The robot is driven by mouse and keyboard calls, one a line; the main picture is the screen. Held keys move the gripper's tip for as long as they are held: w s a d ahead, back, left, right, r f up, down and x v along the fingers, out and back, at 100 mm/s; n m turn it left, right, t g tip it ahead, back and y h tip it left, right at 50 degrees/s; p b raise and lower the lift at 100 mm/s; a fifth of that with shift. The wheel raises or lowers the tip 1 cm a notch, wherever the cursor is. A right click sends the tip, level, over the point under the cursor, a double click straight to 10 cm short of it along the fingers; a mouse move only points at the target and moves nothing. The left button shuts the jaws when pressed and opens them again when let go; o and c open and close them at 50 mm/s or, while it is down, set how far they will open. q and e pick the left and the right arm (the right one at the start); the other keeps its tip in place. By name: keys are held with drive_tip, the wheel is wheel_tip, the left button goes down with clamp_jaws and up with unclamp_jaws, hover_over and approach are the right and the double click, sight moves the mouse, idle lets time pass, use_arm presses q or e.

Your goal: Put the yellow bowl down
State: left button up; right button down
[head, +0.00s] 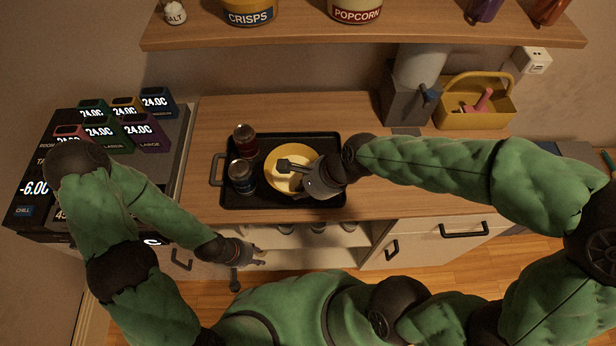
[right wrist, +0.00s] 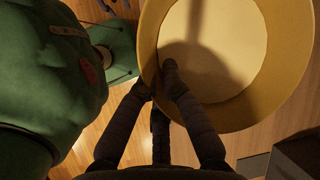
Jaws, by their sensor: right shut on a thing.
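The yellow bowl (head: 273,176) is over the black tray (head: 326,146) on the counter in the head view. I cannot tell whether it touches the tray. My right gripper (head: 292,180) is shut on the bowl's near side and covers part of it. In the right wrist view the bowl (right wrist: 215,45) fills the upper right, empty, with its rim between the fingers of my right gripper (right wrist: 155,82). My left gripper (head: 248,270) is low in front of the cabinet, empty, with its fingers apart.
A red-lidded jar (head: 244,139) and a dark jar (head: 241,176) stand on the tray's left side. A yellow basket (head: 477,112) and a grey appliance (head: 407,95) stand at the back right. The counter right of the tray is clear. A shelf (head: 400,35) hangs above.

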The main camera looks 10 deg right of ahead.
drive_tip(key=w+d+f, duration=0.1)
drive_tip(key=w+d+f+b, duration=0.1)
drive_tip(key=w, duration=0.1)
drive_tip(key=w+d+f+b, duration=0.1)
drive_tip(key=shift+w, duration=0.35)
drive_tip(key=w+f, duration=0.1)
drive_tip(key=w+d+f+b, duration=0.1)
drive_tip(key=f, duration=0.1)
drive_tip(key=w+d+f+b, duration=0.1)
drive_tip(key=shift+w+f, duration=0.15)
drive_tip(key=shift+w+d+f, duration=0.15)
drive_tip(key=shift+w+f, duration=0.05)
drive_tip(key=shift+f, duration=0.15)
drive_tip(key=shift+w+d+f+b, duration=0.1)
drive_tip(key=shift+w+f+b, duration=0.1)
drive_tip(key=shift+f+b, duration=1.2)
drive_tip(key=shift+f+p, duration=0.3)
drive_tip(key=shift+p, duration=0.05)
drive_tip(key=shift+f, duration=0.15)
drive_tip(key=c, duration=1.4)
unclamp_jaws()
